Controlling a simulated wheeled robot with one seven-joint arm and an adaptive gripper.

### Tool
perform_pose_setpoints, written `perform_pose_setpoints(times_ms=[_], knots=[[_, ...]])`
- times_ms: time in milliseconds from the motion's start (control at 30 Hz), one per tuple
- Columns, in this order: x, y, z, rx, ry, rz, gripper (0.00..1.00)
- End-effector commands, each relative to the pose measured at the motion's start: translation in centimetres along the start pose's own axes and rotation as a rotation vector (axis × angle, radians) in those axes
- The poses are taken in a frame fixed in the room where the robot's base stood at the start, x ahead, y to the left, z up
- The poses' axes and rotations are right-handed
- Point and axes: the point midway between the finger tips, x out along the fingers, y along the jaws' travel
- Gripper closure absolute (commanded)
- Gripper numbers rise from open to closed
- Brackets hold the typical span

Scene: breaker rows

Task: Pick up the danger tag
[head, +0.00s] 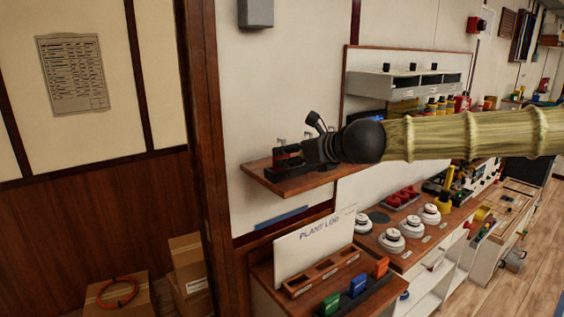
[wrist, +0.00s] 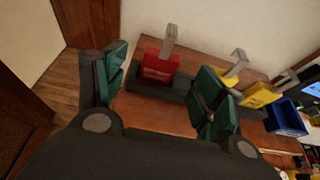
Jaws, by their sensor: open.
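A red tag with pale lettering and a grey hook on top, which looks like the danger tag (wrist: 159,67), stands upright in a dark holder (wrist: 180,97) on a wooden shelf. In the wrist view my gripper (wrist: 161,72) is open, with one green-padded finger left of the red tag and the other right of it. I cannot tell whether either pad touches it. In the head view my gripper (head: 308,137) reaches in from the right over the shelf (head: 262,172). A red part of the tag (head: 287,158) shows there, partly hidden by dark shapes.
Yellow tags (wrist: 262,95) and a blue bin-like item (wrist: 287,118) sit right of the red tag, near my right finger. A wall lies behind the shelf. Below it stand a plant log board (head: 315,240) and a bench with white round devices (head: 391,240).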

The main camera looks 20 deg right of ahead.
Motion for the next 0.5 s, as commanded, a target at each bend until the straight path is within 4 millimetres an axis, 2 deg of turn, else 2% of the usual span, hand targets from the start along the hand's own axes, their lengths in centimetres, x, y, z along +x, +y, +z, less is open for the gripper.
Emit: perform_pose_setpoints(times_ms=[500], knots=[[3.9, -0.2, -0.5, -0.001, 0.002, 0.000, 0.30]])
